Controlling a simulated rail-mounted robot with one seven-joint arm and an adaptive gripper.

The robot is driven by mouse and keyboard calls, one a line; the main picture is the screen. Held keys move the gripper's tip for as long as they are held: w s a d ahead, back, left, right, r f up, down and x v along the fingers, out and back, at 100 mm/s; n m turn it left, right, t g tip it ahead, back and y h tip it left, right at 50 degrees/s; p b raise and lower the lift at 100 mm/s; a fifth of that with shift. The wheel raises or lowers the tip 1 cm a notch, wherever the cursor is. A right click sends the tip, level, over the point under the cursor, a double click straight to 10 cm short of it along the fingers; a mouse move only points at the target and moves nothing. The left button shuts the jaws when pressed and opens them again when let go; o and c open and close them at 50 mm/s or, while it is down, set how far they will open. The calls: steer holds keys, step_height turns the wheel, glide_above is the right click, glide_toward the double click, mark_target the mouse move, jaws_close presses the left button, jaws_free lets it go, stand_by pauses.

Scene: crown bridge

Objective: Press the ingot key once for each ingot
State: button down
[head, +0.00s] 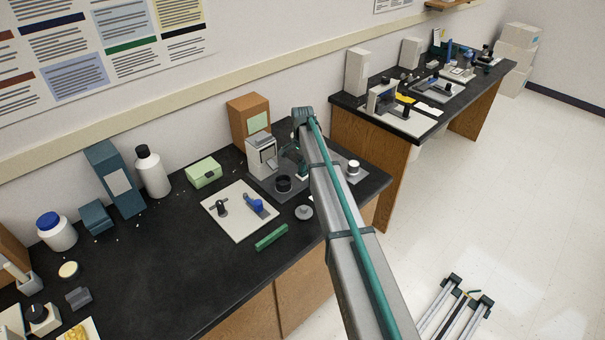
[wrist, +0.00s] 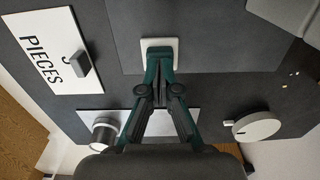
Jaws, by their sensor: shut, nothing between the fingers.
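A pale square key (wrist: 147,43) shows in the wrist view on a dark grey plate (wrist: 120,25). My gripper (wrist: 160,57) is shut, with empty fingers. Its fingertips overlap the key in the picture and hide part of it. I cannot tell whether they touch it or hover over it. In the head view my arm reaches over the bench beside a grey machine (head: 262,152), and it hides much of the area around the key. No ingot can be made out with certainty.
A white card marked PIECES (wrist: 45,52) with a dark block lies left in the wrist view, a round pale disc (wrist: 257,126) at right. A dark cup (head: 283,184), a white board (head: 236,226) and a green bar (head: 271,236) are near my arm.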

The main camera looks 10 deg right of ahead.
steer(key=shift+r+p, duration=1.2)
steer(key=shift+r, duration=1.8)
